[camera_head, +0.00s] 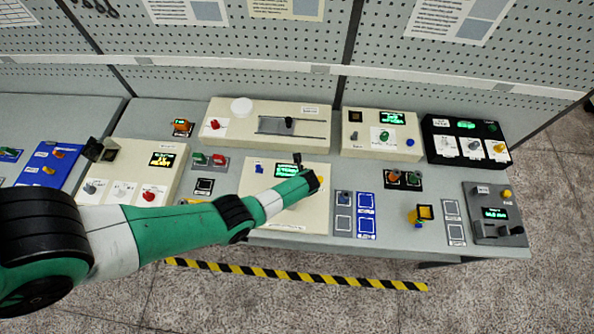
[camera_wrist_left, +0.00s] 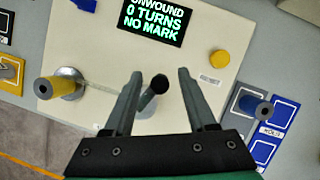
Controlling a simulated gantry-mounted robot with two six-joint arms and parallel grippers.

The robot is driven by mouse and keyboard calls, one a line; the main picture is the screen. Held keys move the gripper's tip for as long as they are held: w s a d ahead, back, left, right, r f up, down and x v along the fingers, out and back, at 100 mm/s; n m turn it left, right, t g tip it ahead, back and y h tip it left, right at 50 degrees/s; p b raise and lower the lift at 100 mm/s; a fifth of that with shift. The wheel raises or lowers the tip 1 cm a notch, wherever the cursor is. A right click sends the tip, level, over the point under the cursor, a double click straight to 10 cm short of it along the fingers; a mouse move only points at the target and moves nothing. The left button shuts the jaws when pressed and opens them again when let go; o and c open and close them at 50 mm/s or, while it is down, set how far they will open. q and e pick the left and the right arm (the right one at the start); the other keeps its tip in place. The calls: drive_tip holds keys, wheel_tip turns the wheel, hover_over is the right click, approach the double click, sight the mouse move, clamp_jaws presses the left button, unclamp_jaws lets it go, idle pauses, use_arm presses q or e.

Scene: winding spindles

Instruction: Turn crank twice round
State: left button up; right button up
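The crank handle, a dark round knob (camera_wrist_left: 158,85), rises from a pale metal hub (camera_wrist_left: 146,108) on the cream winding panel (camera_wrist_left: 205,60). My left gripper (camera_wrist_left: 160,78) is open, with one finger on each side of the knob. No clear contact shows. A yellow and grey spindle (camera_wrist_left: 60,84) stands to the left, with a thin pale line running from it towards the crank. The green display (camera_wrist_left: 152,18) reads UNWOUND, 0 TURNS, NO MARK. In the head view my left arm hides the crank and the fingertips. My right gripper is not in view.
A yellow button (camera_wrist_left: 219,59) sits right of the display. Blue-marked pads (camera_head: 366,213) and a small post (camera_wrist_left: 264,108) lie further right. Other control boxes (camera_head: 385,132) crowd the bench. A hazard-striped strip (camera_head: 300,275) lies along the floor in front.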

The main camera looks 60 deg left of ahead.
use_arm(q)
drive_tip(key=p+v, duration=0.5)
drive_tip(key=v, duration=0.6)
drive_tip(key=shift+r, duration=0.3)
